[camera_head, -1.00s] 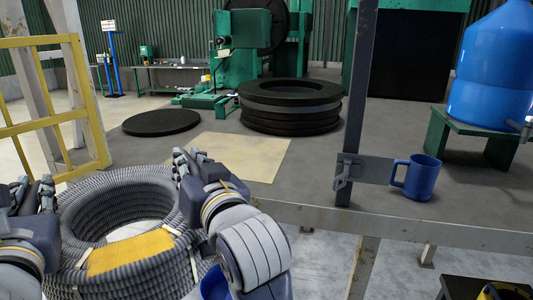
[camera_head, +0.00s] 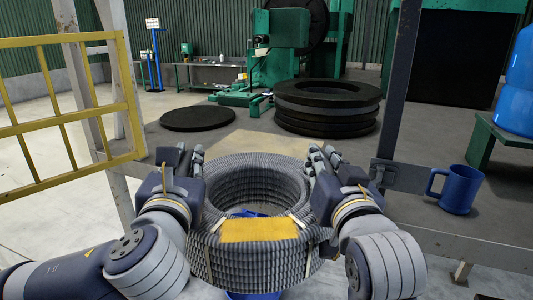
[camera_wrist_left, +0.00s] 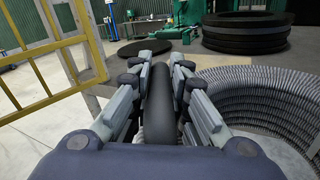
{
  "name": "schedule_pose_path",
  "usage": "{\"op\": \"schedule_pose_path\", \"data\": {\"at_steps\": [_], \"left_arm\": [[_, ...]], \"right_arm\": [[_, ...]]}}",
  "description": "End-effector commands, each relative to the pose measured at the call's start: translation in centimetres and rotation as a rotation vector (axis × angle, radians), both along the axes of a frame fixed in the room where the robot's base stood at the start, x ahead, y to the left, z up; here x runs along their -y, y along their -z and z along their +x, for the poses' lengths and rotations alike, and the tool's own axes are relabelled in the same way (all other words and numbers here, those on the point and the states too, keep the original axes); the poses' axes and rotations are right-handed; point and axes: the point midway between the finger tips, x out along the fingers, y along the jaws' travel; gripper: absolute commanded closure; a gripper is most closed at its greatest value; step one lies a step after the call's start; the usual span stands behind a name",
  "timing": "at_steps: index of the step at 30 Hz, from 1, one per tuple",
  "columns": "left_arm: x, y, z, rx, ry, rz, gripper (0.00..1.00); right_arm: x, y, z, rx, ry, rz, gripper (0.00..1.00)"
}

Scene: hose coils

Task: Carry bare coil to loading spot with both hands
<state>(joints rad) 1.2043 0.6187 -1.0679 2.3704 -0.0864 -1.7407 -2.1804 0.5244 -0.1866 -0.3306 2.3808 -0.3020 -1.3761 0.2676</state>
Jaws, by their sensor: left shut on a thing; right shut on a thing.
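The bare coil (camera_head: 262,240) is a ring of grey corrugated hose with a yellow patch and pale ties on its near side. It is low in the middle of the head view, held between my two grippers. My left gripper (camera_head: 190,160) is shut on its left side and my right gripper (camera_head: 322,165) on its right side. In the left wrist view, the left fingers (camera_wrist_left: 163,65) straddle a dark rounded piece, and the coil's ribbed inside (camera_wrist_left: 255,100) shows at right. A pale yellow floor patch (camera_head: 285,142), possibly the loading spot, lies just beyond the coil, partly hidden by it.
A stack of black rings (camera_head: 325,105) and a flat black disc (camera_head: 198,118) lie on the grey deck beyond. A yellow railing (camera_head: 70,125) stands at left. A steel post (camera_head: 398,85) and a blue mug (camera_head: 457,188) are at right on the deck's near edge.

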Motion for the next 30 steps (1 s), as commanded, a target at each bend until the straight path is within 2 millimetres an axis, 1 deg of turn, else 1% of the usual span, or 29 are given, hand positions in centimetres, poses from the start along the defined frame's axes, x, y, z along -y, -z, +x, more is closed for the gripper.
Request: {"op": "schedule_pose_path", "data": {"at_steps": [1,11,16,20,30], "left_arm": [[0.1,-0.4,-0.1,0.01,0.003,-0.003,1.0],[0.1,-0.4,0.0,0.01,0.003,-0.002,1.0],[0.0,-0.3,0.5,0.009,0.002,-0.002,1.0],[0.0,-0.2,1.5,0.009,0.001,-0.002,1.0],[0.1,0.4,5.1,0.009,0.002,-0.002,1.0]], "right_arm": [[0.1,-0.4,0.0,0.01,0.003,0.005,1.0],[0.1,-0.4,0.0,0.01,0.003,0.005,1.0],[0.1,-0.3,0.6,0.009,0.004,0.004,1.0],[0.1,-0.2,1.6,0.01,0.004,0.003,1.0],[0.1,0.3,5.1,0.011,0.003,0.004,1.0]]}}
